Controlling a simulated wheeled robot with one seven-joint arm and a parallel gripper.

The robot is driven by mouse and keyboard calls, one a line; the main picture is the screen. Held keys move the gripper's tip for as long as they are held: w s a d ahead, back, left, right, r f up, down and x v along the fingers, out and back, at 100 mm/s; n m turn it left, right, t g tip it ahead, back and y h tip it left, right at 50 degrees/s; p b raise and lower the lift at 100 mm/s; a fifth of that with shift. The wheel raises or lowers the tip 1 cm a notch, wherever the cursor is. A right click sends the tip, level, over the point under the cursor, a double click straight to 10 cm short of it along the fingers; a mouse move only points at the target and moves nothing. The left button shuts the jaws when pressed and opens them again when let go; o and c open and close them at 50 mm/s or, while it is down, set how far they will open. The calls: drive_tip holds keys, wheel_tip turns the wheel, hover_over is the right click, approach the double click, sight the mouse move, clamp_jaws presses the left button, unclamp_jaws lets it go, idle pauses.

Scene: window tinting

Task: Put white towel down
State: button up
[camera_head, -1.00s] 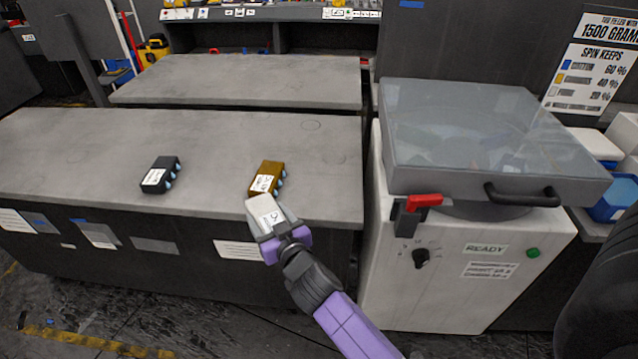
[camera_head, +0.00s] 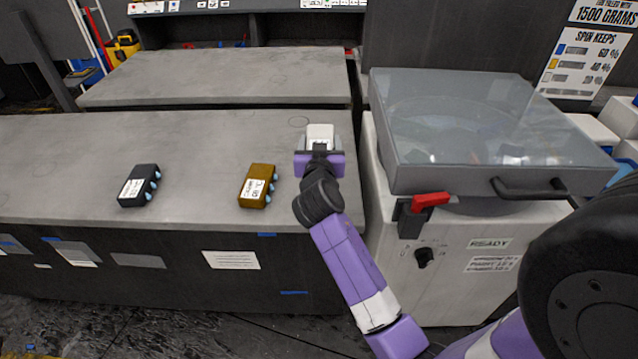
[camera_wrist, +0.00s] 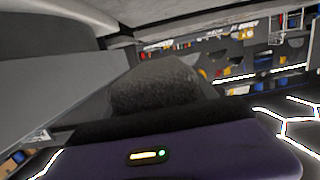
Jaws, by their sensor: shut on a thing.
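The white towel (camera_head: 320,131) is a small white block shape in the head view. My gripper (camera_head: 319,143) is shut on it, with a finger on each side. The gripper and towel are over the right end of the grey bench top (camera_head: 215,215). I cannot tell whether the towel touches the bench. In the wrist view a dark grey rough shape (camera_wrist: 155,85) fills the middle, in front of the purple gripper body; its markings are hidden.
A black block (camera_head: 138,186) and a brown block (camera_head: 257,186), each with blue knobs, sit on the bench left of my gripper. A white machine (camera_head: 385,250) with a clear lid (camera_head: 470,120) stands at the right. The bench is clear behind the blocks.

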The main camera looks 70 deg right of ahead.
wheel_tip(320, 180, down, 13)
drive_tip(key=shift+f+b, duration=0.15)
drive_tip(key=shift+b, duration=0.7)
drive_tip(key=shift+f, duration=0.15)
drive_tip(key=o, duration=1.5)
drive_tip(key=shift+r, duration=0.2)
drive_tip(key=b+v, duration=0.2)
drive_tip(key=v, duration=1)
drive_tip(key=shift+f, duration=0.1)
